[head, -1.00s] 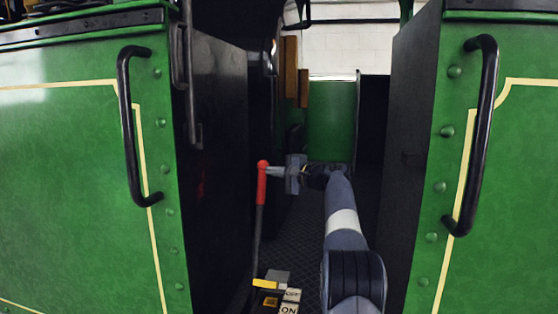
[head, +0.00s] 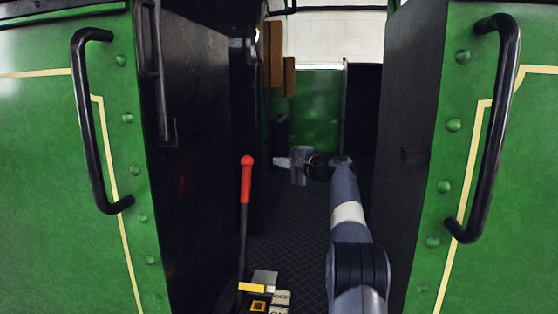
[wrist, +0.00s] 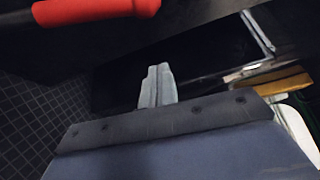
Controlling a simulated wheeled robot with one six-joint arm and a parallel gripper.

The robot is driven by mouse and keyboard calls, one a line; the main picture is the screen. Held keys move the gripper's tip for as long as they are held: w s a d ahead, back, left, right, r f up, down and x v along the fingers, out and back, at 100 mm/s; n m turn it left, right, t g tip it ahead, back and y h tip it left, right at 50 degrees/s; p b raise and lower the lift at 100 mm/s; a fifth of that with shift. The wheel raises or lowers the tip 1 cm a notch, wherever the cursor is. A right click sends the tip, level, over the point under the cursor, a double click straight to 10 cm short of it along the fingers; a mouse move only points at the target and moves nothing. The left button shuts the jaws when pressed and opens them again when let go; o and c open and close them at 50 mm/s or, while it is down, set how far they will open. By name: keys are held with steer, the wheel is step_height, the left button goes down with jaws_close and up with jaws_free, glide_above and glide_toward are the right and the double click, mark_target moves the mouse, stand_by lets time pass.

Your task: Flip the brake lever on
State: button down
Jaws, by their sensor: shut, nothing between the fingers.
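The brake lever (head: 242,225) stands nearly upright from the cab floor, with a red handle (head: 246,180) on a dark rod. At its base are a yellow piece and labels, one reading OFF (head: 281,297) and a partly cut-off one below it that seems to read ON. My gripper (head: 277,161) is shut and empty, pointing left, a little to the right of the handle's top and apart from it. In the wrist view the red handle (wrist: 95,10) lies across the top left, beyond the shut fingertips (wrist: 158,72).
The doorway is narrow, with a dark panel (head: 195,150) on the left and another (head: 408,130) on the right. Black grab rails (head: 92,125) and (head: 487,130) flank it on green walls. The patterned floor (head: 295,235) between lever and arm is clear.

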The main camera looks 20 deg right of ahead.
steer(key=w+a+p, duration=0.1)
steer(key=w+a, duration=0.2)
steer(key=a, duration=0.3)
steer(key=shift+w+p, duration=0.4)
steer(key=shift+a, duration=0.1)
stand_by(0.3)
steer(key=shift+s, duration=0.1)
